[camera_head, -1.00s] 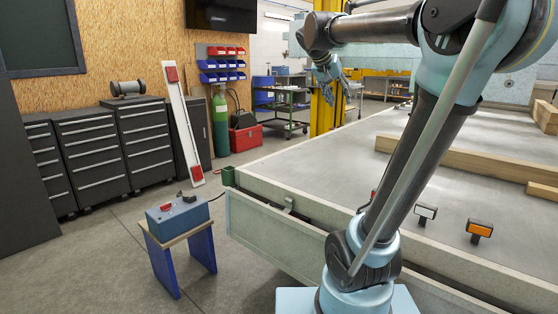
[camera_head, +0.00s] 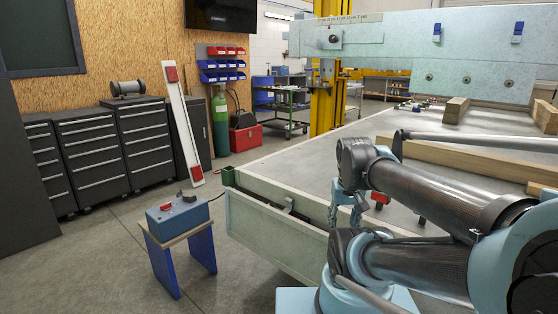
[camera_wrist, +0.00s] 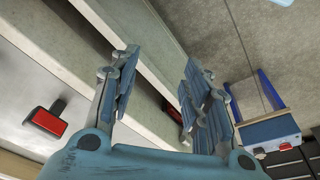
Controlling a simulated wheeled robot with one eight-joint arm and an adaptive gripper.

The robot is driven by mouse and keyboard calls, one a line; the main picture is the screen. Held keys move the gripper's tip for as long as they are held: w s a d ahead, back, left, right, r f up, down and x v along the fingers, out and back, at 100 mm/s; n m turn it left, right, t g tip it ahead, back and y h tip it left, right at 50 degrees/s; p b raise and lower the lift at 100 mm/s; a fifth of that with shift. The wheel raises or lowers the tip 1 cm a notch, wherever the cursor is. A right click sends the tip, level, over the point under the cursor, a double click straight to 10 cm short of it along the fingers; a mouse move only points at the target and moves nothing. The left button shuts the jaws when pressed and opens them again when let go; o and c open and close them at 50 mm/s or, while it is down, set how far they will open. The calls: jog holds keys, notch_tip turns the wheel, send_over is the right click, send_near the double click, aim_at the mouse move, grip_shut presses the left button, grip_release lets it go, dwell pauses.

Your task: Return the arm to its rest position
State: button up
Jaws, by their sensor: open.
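My arm is folded low at the right of the head view, over the near edge of the trailer frame (camera_head: 262,189). My gripper (camera_head: 346,215) hangs down by that edge, in front of the trailer's side wall. In the wrist view my gripper (camera_wrist: 160,90) shows its two blue-grey fingers spread apart, open, with nothing between them. The trailer's edge rail (camera_wrist: 110,25) runs behind the fingers. Part of the trailer bed is hidden behind my arm in the head view.
A blue box (camera_head: 178,215) sits on a small blue-legged stool (camera_head: 167,264) left of the trailer. A red-faced light (camera_head: 380,197) lies on the bed near my arm; one shows in the wrist view (camera_wrist: 47,121). Wooden beams (camera_head: 462,160) lie across the bed.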

jog(key=shift+s+a+f, duration=0.25)
jog(key=shift+s+f, duration=0.45)
jog(key=shift+f, duration=0.3)
jog(key=shift+w+f, duration=0.2)
jog(key=shift+w, duration=0.25)
dwell(0.7)
